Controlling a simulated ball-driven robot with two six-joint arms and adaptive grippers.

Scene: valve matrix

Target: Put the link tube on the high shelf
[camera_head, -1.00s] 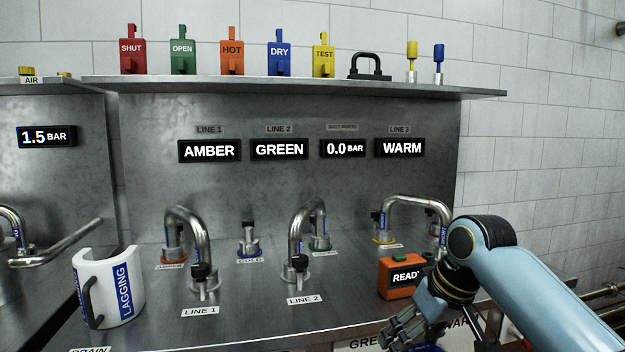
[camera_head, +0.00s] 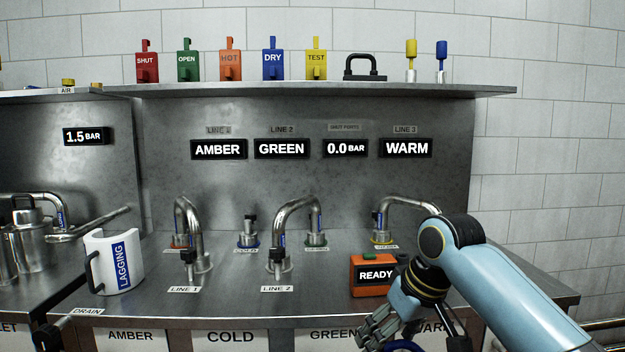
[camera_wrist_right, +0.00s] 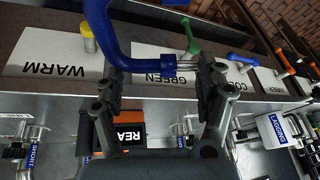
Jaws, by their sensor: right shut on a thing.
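My right gripper (camera_head: 378,326) comes in from the lower right, over the counter's front edge. In the right wrist view its two fingers (camera_wrist_right: 163,78) are shut on a blue curved tube (camera_wrist_right: 112,40), which I take to be the link tube. The tube bends between the fingers and runs out of the top of that view. In the head view only a little blue (camera_head: 403,346) shows below the hand. The high shelf (camera_head: 300,91) runs along the top of the steel back panel, well above the gripper. My left gripper is not in view.
The shelf holds several coloured tags, a black handled item (camera_head: 365,68) and yellow and blue pegs (camera_head: 441,62). Gaps show between them.

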